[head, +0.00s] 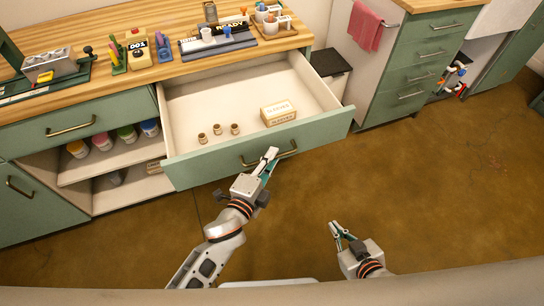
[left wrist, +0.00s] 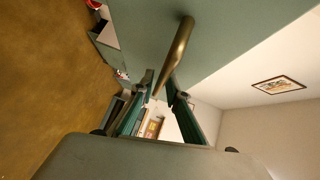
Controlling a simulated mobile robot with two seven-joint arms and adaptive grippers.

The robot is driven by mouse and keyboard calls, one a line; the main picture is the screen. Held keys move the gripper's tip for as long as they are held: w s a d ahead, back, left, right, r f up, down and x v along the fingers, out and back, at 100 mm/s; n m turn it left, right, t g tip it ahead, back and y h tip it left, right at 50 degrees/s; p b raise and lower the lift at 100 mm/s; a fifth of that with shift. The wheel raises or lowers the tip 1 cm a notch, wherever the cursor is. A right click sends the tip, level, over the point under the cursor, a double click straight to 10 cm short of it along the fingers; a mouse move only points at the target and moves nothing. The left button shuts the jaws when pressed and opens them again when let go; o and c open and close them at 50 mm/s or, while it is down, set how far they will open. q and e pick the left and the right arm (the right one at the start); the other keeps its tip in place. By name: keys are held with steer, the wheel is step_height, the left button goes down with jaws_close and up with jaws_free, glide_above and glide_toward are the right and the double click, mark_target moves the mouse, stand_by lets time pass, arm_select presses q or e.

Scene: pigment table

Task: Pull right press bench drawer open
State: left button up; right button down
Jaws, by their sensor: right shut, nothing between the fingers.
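The right press bench drawer (head: 178,165) stands pulled out in the head view, its green front toward me and its pale inside showing. Its brass handle (head: 285,152) also shows in the left wrist view (left wrist: 179,48). My left gripper (head: 269,158) is at the handle, and in the left wrist view its fingers (left wrist: 160,82) close on the bar from both sides. Inside the drawer are several small brown spools or jars (head: 218,129) and a labelled cardboard box (head: 278,112). My right gripper (head: 337,228) is shut and empty above the floor, away from the bench.
The wooden bench top (head: 120,85) carries bottles, a tray and tools. A shut drawer (head: 70,118) and open shelves with jars (head: 103,140) are to the left. A dark bin (head: 330,66) and another green cabinet (head: 420,55) stand to the right. The brown floor (head: 440,180) is clear.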

arm_select(q)
steer(key=v, duration=1.1)
steer(key=shift+s, duration=0.25)
steer(key=shift+a, duration=0.1)
steer(key=s+a+f+n+g+y, duration=0.2)
steer(key=s+a+f+n, duration=0.1)
steer(key=a+f+n, duration=0.4)
steer(key=s+a+f+n+g+y, duration=0.1)
steer(key=s+a+f+n+y, duration=0.2)
steer(key=a+f+n, duration=0.4)
steer(key=s+a+n, duration=0.1)
steer(key=a+n, duration=0.2)
steer(key=shift+s+n+g, duration=0.2)
steer(key=shift+n+g, duration=0.1)
steer(key=shift+g, duration=0.1)
